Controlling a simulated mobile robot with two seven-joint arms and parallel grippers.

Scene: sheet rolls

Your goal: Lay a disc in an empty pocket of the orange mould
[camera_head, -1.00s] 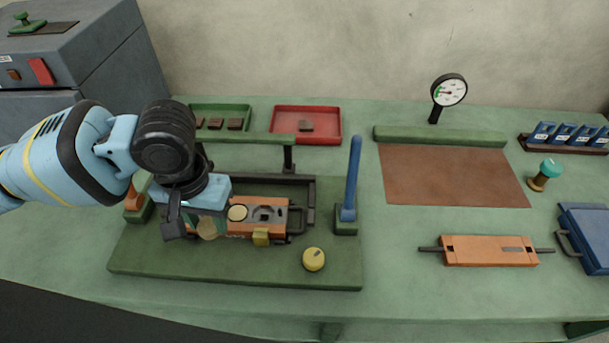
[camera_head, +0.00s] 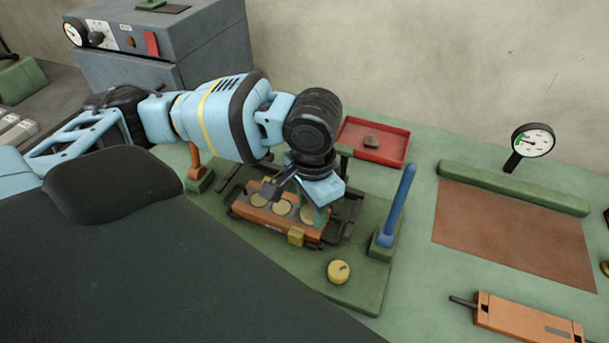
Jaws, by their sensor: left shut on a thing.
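The orange mould (camera_head: 268,217) sits in a dark frame on the green base plate. A pale yellow disc (camera_head: 283,207) lies in a pocket of its top. My left gripper (camera_head: 311,208) is over the right part of the mould and is shut on another pale disc (camera_head: 308,214). That disc is at or just above the right pocket; I cannot tell if it touches the mould. The gripper and wrist hide part of the mould's back and right end. My right gripper is not in view.
A blue upright lever (camera_head: 397,205) stands right of the mould, with a yellow knob (camera_head: 338,271) in front. A gauge (camera_head: 532,141), a brown sheet (camera_head: 510,233) and an orange block (camera_head: 528,319) are at right.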

